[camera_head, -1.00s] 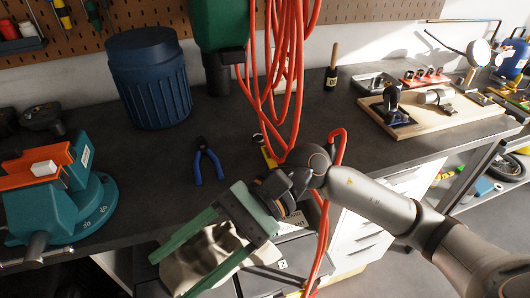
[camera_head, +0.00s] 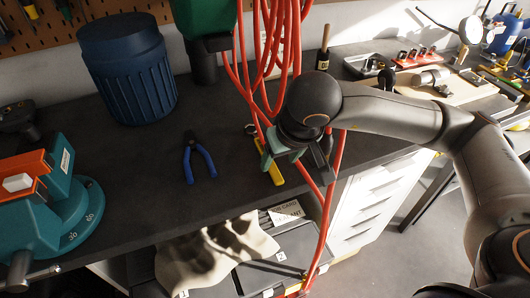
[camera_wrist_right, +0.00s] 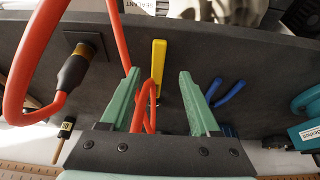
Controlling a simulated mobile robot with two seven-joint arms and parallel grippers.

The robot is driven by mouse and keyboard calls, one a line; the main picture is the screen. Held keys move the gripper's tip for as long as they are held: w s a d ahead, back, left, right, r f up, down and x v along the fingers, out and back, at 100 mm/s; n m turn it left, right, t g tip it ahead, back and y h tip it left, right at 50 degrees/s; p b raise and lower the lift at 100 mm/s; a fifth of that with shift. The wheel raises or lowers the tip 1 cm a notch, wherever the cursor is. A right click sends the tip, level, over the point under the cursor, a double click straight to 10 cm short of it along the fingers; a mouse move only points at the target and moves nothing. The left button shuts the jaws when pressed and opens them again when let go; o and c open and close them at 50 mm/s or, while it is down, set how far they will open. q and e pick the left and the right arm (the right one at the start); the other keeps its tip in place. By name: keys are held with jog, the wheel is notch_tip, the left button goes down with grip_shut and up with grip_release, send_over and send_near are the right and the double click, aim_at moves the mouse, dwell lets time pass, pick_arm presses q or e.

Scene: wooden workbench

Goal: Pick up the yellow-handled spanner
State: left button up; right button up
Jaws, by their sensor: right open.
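The yellow-handled spanner lies on the dark bench top near its front edge. In the head view its yellow handle (camera_head: 275,172) shows just left of my right gripper, and its metal head is partly hidden. In the right wrist view the handle (camera_wrist_right: 158,58) lies ahead, in line with the gap between the fingers. My right gripper (camera_head: 296,165) is open, with green fingers pointing down towards the bench. The right wrist view shows the fingers (camera_wrist_right: 159,72) apart, with no spanner between them. My left gripper is not in view.
Red hoses (camera_head: 243,60) hang beside my right gripper; a loop (camera_wrist_right: 150,105) shows between the fingers in the wrist view. Blue-handled pliers (camera_head: 199,160) lie left of the spanner.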

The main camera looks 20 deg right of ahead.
aim_at(273, 168)
jog(key=x, duration=0.2)
jog(key=p+x, duration=0.1)
jog(key=x, duration=0.3)
jog(key=shift+w+d, duration=0.15)
jog(key=shift+w, duration=0.25)
jog(key=shift+c, duration=0.2)
grip_shut()
dwell(0.9)
